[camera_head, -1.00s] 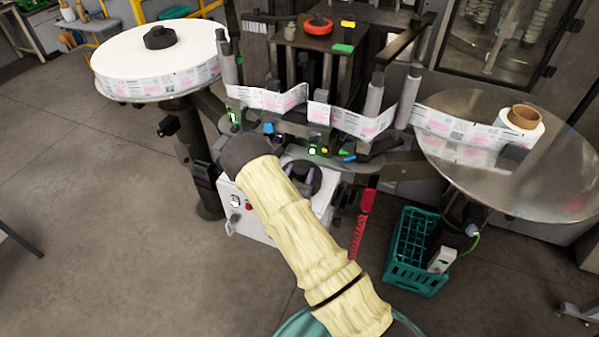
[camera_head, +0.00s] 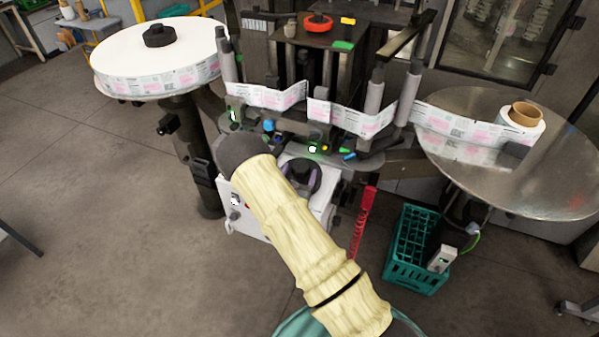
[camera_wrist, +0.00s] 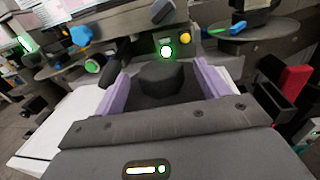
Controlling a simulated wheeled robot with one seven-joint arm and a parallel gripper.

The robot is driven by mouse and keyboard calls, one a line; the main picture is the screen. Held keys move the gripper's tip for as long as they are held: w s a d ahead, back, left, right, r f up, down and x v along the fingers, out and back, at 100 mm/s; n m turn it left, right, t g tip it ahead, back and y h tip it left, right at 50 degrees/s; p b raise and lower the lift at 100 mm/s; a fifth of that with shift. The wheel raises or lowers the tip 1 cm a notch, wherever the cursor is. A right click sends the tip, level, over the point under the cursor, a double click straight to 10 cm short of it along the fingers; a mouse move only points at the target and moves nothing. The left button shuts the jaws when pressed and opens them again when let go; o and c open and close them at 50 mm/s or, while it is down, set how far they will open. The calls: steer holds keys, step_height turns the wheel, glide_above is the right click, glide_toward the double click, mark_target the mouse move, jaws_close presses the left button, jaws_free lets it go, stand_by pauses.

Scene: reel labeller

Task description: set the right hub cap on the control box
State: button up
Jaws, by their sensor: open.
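A black hub cap, the right one by the bare right core, shows in the wrist view (camera_wrist: 163,80) between my gripper's two purple fingers. It also shows in the head view (camera_head: 301,175) over the white control box (camera_head: 246,218), seemingly resting on its top; its underside is hidden. My gripper (camera_head: 300,177) is open around the cap, with a finger on each side. In the wrist view my gripper (camera_wrist: 160,88) shows gaps beside the cap. The right reel's brown core (camera_head: 525,113) has no cap on it.
The left reel (camera_head: 125,60) carries another black cap (camera_head: 159,36). The label web and rollers stand just behind my gripper. The floor at left is clear.

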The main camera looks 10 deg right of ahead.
steer(key=b+v, duration=0.3)
steer(key=v, duration=0.7)
steer(key=shift+s+a+b, duration=0.15)
steer(key=shift+s+b, duration=0.15)
steer(key=shift+b, duration=0.1)
